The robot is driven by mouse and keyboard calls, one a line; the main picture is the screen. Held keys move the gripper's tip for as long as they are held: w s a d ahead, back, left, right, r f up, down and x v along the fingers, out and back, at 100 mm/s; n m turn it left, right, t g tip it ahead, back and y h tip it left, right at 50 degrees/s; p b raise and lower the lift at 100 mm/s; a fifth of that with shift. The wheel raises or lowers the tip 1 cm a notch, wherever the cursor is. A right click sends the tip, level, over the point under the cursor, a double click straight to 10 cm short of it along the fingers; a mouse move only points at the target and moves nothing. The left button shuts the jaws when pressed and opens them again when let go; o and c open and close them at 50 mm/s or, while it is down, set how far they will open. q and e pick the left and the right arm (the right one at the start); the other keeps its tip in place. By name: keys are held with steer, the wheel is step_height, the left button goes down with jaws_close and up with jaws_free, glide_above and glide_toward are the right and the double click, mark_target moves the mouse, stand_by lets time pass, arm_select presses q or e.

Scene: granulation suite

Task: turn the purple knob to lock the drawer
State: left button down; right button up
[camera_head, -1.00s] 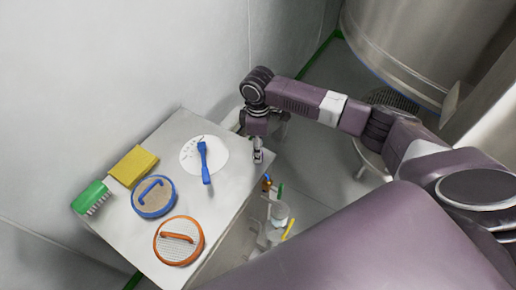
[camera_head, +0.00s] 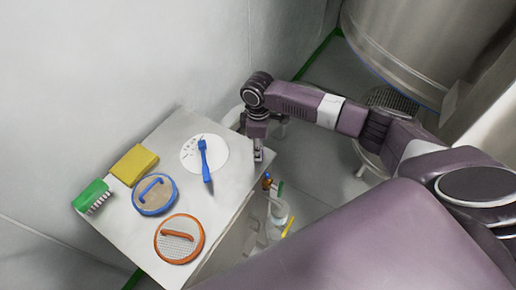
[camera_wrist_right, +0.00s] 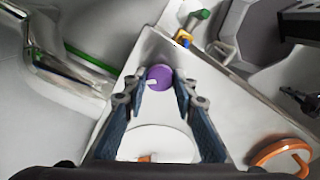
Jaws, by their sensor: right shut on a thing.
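The purple knob (camera_wrist_right: 160,77) shows in the right wrist view as a round disc with a small pale mark on its left side, on the white cabinet top (camera_wrist_right: 225,105) near its corner. My right gripper (camera_wrist_right: 158,80) points down and is shut on the knob, one finger at each side. In the head view my right gripper (camera_head: 258,155) stands at the right edge of the cabinet top (camera_head: 225,195) and hides the knob. I cannot make out the drawer's front or whether it is fully shut. My left gripper is not in view.
On the cabinet top are a blue-handled tool (camera_head: 205,160) on a white disc (camera_head: 217,146), a yellow sponge (camera_head: 134,165), a green brush (camera_head: 91,195), a blue-rimmed sieve (camera_head: 152,208) and an orange-rimmed sieve (camera_head: 166,247). Small containers (camera_head: 279,212) stand low beside the cabinet. A wall closes off the left.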

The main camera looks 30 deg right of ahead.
steer(key=shift+a+r+m+p, duration=0.1)
steer(key=shift+r+m+p, duration=0.15)
steer(key=shift+m+p, duration=1.25)
steer(key=shift+p, duration=0.6)
steer(key=m+p, duration=0.2)
steer(key=shift+m, duration=0.4)
steer(key=shift+w+f+m+p, duration=0.1)
steer(key=shift+m+p, duration=0.6)
steer(key=shift+p, duration=0.1)
steer(key=o, duration=1.2)
steer(key=shift+f, duration=0.1)
steer(key=shift+c, duration=0.2)
step_height(320, 180, up, 12)
